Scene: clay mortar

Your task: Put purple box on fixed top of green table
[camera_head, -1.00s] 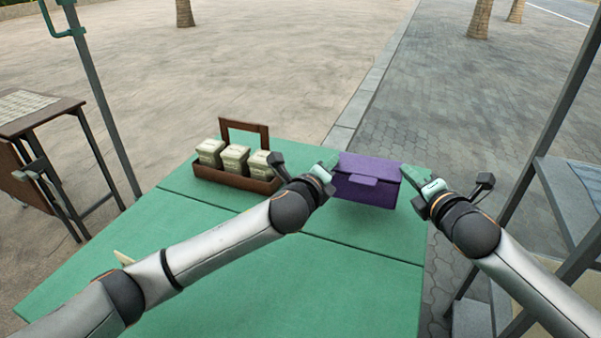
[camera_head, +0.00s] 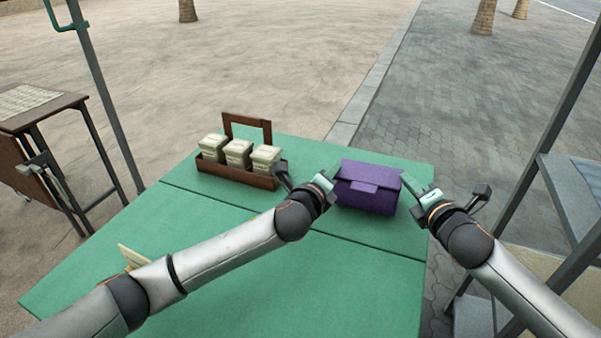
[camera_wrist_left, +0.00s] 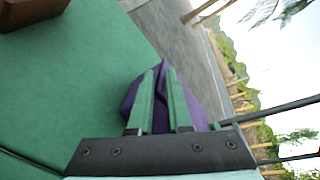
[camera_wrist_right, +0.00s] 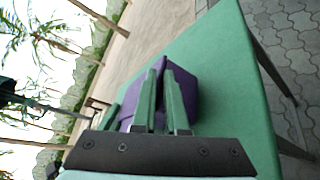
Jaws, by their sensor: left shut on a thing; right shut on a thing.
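The purple box (camera_head: 368,188) is over the far right part of the green table (camera_head: 330,275), behind the seam across the top. Whether its underside touches the table cannot be told for sure. My left gripper (camera_head: 332,182) is shut on the box's left side, and my right gripper (camera_head: 408,186) is shut on its right side. The box also shows behind the green fingers in the left wrist view (camera_wrist_left: 130,98) and in the right wrist view (camera_wrist_right: 190,95). Its lid is closed and it looks about level.
A brown wooden caddy (camera_head: 235,173) with several pale containers stands left of the box on the far part. A small pale object (camera_head: 133,257) is partly hidden by my left arm. A grey metal frame (camera_head: 545,140) stands at the right. The near green top is mostly clear.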

